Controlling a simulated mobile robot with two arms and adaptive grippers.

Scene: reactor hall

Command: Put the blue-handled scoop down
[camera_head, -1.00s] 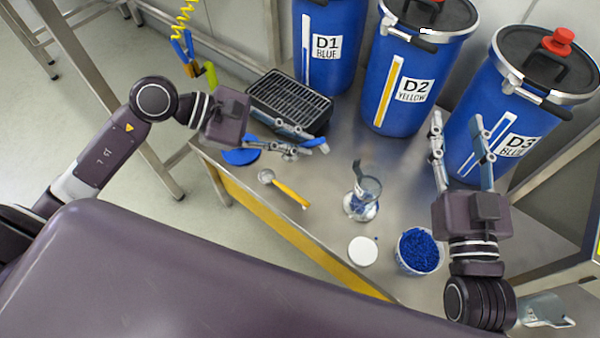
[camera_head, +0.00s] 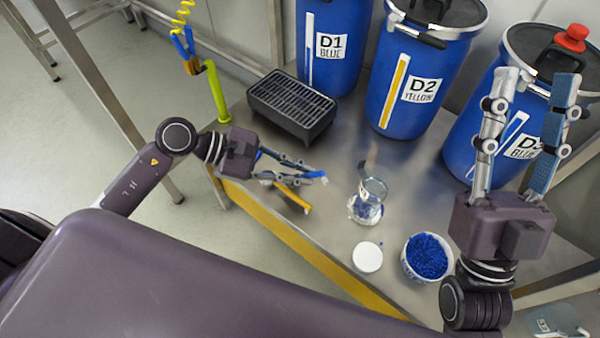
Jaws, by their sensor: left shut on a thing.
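My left gripper (camera_head: 305,174) is over the left part of the steel table, shut on the blue-handled scoop. Blue parts of the scoop (camera_head: 316,174) show at the fingertips and beside the fingers; the rest is hidden behind the gripper. I cannot tell if the scoop touches the table. A yellow-handled scoop (camera_head: 291,196) lies just below this gripper in the picture, partly covered by it. My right gripper (camera_head: 530,90) is open and empty, raised in front of drum D3.
A black slatted tray (camera_head: 290,97) stands behind my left gripper. Blue drums D1 (camera_head: 322,72), D2 (camera_head: 400,110) and D3 (camera_head: 470,140) line the back. A clear beaker (camera_head: 366,205), white lid (camera_head: 367,257) and tub of blue pellets (camera_head: 405,262) stand mid-table. The table's yellow front edge (camera_head: 275,222) is near.

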